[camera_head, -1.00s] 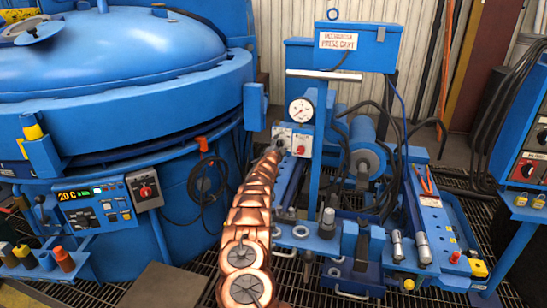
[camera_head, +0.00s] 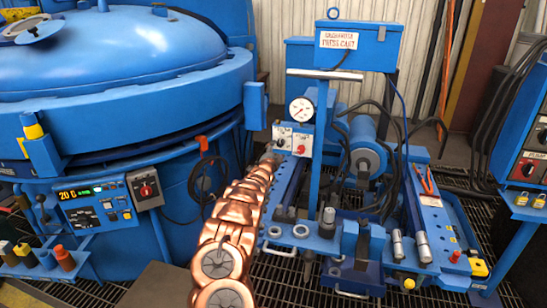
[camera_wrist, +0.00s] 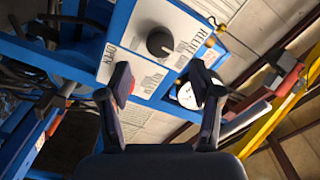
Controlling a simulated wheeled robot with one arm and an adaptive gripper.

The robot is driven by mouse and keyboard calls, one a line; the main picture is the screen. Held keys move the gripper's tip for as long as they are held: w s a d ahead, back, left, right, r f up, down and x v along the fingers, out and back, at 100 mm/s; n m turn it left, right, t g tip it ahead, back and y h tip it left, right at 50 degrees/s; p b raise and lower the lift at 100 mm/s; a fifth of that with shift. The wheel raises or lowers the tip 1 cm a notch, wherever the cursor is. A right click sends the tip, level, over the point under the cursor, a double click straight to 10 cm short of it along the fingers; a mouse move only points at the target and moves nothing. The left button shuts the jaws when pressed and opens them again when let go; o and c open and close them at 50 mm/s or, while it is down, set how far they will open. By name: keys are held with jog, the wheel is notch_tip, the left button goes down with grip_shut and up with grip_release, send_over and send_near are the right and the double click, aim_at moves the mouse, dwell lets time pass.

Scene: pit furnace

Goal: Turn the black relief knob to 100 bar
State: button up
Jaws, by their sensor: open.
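The black relief knob (camera_wrist: 160,42) is round and stands on a white plate lettered "RELIEF" in the wrist view. Its setting is too small to read. In the head view the knob (camera_head: 281,143) is a small dark spot on the left plate below the gauge. My gripper (camera_wrist: 163,80) is open and empty, its fingers apart from the knob, which lies beyond the gap between them. In the head view my gripper (camera_head: 268,159) is small, just below and left of the plates. The pressure gauge (camera_head: 300,110) has a white dial; my right finger partly covers the gauge in the wrist view (camera_wrist: 187,95).
A red knob (camera_head: 300,149) sits on the neighbouring plate; my left finger partly hides this knob in the wrist view. The blue post (camera_head: 319,140) stands just right of the plates. The press cart (camera_head: 280,240) spreads below, and the blue furnace (camera_head: 110,110) stands left.

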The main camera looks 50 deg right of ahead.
jog(key=shift+v, duration=2.05)
jog(key=shift+w, duration=0.1)
